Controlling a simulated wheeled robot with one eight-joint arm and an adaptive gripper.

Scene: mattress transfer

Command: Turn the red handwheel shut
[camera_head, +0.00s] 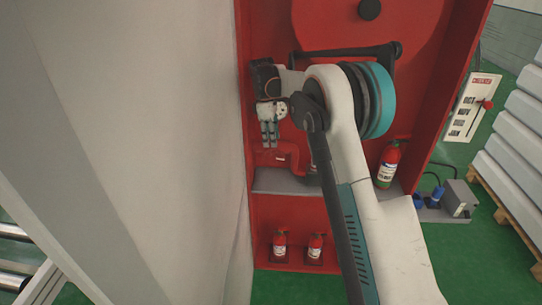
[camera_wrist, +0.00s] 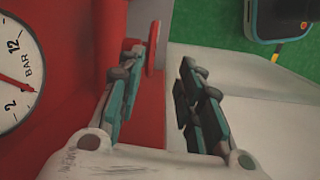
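The red handwheel (camera_wrist: 153,58) shows nearly edge-on in the wrist view, as a thin red disc at the upper middle. My gripper (camera_wrist: 162,60) is open, with its two teal and black fingers apart and nothing held. The wheel shows between the fingertips, close to the left finger; I cannot tell whether they touch. In the head view my gripper (camera_head: 269,146) points down inside the red cabinet, just above red pipework (camera_head: 272,158). The handwheel cannot be made out there.
A pressure gauge (camera_wrist: 14,75) is at the left of the wrist view. In the red cabinet (camera_head: 445,75) are a hose reel (camera_head: 340,25), a larger extinguisher (camera_head: 388,165) on the grey shelf, and two small extinguishers (camera_head: 280,244) below. A grey wall (camera_head: 150,120) stands close on the left.

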